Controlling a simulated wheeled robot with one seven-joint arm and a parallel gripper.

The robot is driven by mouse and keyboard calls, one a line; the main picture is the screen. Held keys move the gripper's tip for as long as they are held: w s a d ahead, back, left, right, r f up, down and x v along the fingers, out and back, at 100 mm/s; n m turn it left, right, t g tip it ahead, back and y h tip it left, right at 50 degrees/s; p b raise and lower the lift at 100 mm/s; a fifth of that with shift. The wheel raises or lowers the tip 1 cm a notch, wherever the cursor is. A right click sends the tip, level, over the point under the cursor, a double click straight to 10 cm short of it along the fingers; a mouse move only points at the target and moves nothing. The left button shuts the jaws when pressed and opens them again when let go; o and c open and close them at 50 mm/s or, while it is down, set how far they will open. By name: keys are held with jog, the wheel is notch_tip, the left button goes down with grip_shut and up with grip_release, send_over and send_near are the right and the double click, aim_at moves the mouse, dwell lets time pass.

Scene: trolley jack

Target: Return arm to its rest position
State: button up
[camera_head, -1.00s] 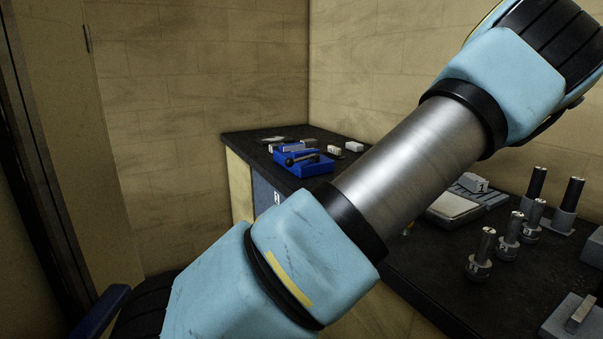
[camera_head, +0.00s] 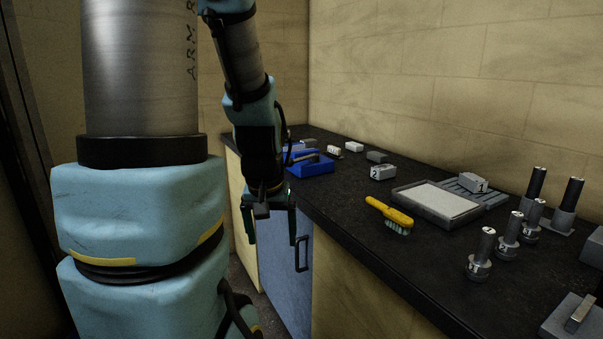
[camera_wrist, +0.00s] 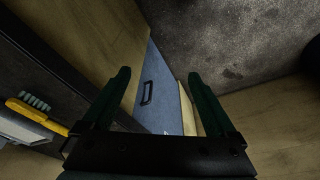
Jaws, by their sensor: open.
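My arm stands at the left of the head view, its big links close to the camera. My gripper (camera_head: 270,222) hangs pointing down in front of the bench's front side, off the edge of the worktop. It is open and empty. In the wrist view the two dark green fingers of my gripper (camera_wrist: 154,105) are spread apart, with the blue cabinet door (camera_wrist: 158,95) and its handle seen between them. Nothing is held or touched between the fingers.
The black worktop (camera_head: 335,207) runs along the right wall. On it are a blue tray (camera_head: 318,168), a block marked 2 (camera_head: 383,173), a grey tray (camera_head: 437,203), a block marked 1 (camera_head: 473,183), a yellow brush (camera_head: 389,213) and several cylindrical pieces (camera_head: 480,255). Floor shows below the cabinet.

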jog(key=s+f+g+b, duration=0.1)
jog(key=s+f+b, duration=0.2)
jog(key=f+b, duration=0.5)
jog(key=shift+s+a+f, duration=0.3)
jog(key=shift+s+f, duration=0.05)
jog(key=shift+f, duration=0.35)
